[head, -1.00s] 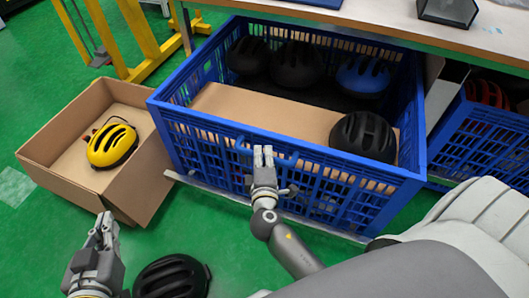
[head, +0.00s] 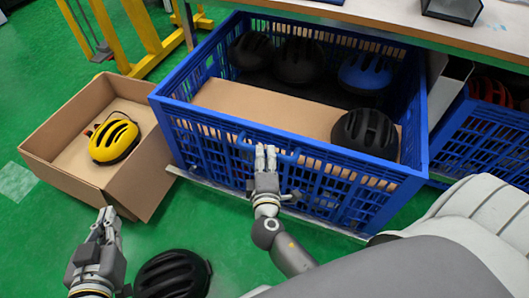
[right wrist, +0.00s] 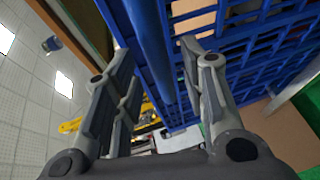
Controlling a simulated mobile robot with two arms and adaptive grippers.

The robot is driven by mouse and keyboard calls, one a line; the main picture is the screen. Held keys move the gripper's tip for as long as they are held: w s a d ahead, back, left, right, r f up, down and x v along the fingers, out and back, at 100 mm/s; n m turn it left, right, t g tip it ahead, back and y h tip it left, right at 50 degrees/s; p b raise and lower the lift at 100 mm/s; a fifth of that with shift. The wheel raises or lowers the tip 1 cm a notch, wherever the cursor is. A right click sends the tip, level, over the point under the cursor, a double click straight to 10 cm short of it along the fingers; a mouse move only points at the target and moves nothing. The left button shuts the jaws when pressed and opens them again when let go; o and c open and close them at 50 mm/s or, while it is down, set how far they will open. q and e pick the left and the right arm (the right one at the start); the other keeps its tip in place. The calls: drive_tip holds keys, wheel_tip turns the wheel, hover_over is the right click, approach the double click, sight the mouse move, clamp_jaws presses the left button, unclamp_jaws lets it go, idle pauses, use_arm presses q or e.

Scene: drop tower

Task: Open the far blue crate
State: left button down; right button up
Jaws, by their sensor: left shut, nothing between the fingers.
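The large blue crate (head: 215,140) stands pulled out from under the bench, with helmets and a cardboard piece inside. Its blue handle bar (right wrist: 150,55) is on the front wall, partly hidden by my right gripper in the head view. My right gripper (head: 265,152) is at that handle. In the right wrist view its fingers (right wrist: 158,85) are spread, one on each side of the bar, not closed on it. My left gripper (head: 108,222) is shut and empty, low over the floor at the left, apart from the crate.
A cardboard box (head: 150,190) with a yellow helmet (head: 114,142) stands left of the crate. A black helmet (head: 172,275) lies near my left gripper. A second blue crate (head: 475,140) is under the bench (head: 400,22) at the right. Green floor is free at the left.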

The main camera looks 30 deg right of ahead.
drive_tip(key=v, duration=0.9)
